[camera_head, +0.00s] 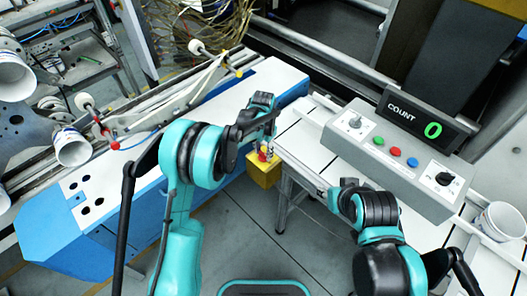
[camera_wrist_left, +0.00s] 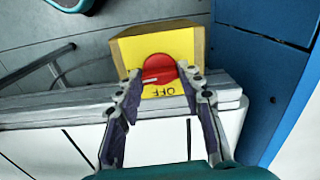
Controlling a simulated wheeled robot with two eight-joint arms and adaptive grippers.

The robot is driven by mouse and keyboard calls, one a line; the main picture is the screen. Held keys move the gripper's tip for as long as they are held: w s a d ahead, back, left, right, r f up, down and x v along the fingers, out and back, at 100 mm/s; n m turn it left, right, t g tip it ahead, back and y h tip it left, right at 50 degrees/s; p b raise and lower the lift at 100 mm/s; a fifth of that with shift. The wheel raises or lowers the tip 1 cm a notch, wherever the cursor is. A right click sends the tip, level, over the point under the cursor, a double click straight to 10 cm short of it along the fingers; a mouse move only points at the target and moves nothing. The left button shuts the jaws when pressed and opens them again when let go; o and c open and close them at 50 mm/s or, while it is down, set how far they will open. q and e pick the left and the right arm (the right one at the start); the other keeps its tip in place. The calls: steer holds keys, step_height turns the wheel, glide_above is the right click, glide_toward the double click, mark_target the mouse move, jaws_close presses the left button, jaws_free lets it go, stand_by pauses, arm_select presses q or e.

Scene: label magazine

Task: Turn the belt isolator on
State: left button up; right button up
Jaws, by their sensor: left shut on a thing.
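The belt isolator is a yellow box (camera_head: 264,174) with a red knob, below my left gripper (camera_head: 268,148) in the head view. In the left wrist view the yellow face (camera_wrist_left: 133,50) carries the round red knob (camera_wrist_left: 160,68), with a pale bar across it lying nearly level. The word OFF shows upside down just below the knob. The fingers of my left gripper (camera_wrist_left: 160,80) reach either side of the knob and are shut on it. My right arm (camera_head: 378,208) is at the lower right; its fingers cannot be made out.
A grey control panel (camera_head: 390,165) with knobs, coloured buttons and a COUNT display (camera_head: 425,122) reading 0 stands at right. A white cup (camera_head: 500,222) is at the far right. A blue and white machine bed (camera_head: 60,235) runs along the left. Floor shows between the two.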

mark_target(264, 154)
arm_select(q)
steer(key=shift+m, duration=0.5)
steer(key=o, duration=1.2)
steer(key=shift+c, duration=0.2)
step_height(264, 154, up, 12)
